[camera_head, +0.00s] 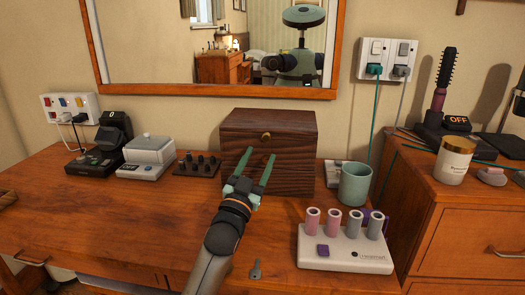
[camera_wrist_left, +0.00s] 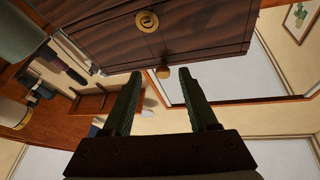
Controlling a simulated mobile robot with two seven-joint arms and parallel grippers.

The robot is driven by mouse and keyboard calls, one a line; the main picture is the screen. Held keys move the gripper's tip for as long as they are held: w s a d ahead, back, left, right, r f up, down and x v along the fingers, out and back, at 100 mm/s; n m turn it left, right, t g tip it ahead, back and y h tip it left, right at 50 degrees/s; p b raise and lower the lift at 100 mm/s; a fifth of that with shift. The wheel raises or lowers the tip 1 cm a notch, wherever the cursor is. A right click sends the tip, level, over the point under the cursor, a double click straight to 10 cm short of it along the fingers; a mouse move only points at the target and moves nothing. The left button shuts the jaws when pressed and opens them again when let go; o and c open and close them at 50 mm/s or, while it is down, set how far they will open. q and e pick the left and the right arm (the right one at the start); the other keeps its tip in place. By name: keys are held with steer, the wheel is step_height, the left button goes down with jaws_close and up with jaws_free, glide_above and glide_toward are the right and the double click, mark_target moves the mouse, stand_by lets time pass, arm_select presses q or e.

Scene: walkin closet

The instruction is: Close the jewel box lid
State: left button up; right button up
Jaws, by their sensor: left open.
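The jewel box (camera_head: 296,165) is a dark wooden box on the dresser below the mirror. Its lid (camera_head: 285,120) appears down on the body; I cannot tell whether a small gap remains. A small gold knob (camera_head: 266,136) is at the lid's front edge. My left gripper (camera_head: 261,156) is open and empty in front of the box, fingers pointing at its front. In the left wrist view the box appears inverted, with a gold lock plate (camera_wrist_left: 147,21). There the knob (camera_wrist_left: 163,72) lines up between the open fingertips (camera_wrist_left: 160,76); contact is unclear. My right gripper is out of view.
A green mug (camera_head: 355,184) stands right of the box, and a white roller stand (camera_head: 345,250) is in front. A small dark rack (camera_head: 197,165) and a grey-white device (camera_head: 149,155) are to the left. The dresser's left front (camera_head: 110,220) is clear.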

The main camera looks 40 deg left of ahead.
arm_select(q)
steer(key=v, duration=0.4)
steer(key=shift+f, duration=0.1)
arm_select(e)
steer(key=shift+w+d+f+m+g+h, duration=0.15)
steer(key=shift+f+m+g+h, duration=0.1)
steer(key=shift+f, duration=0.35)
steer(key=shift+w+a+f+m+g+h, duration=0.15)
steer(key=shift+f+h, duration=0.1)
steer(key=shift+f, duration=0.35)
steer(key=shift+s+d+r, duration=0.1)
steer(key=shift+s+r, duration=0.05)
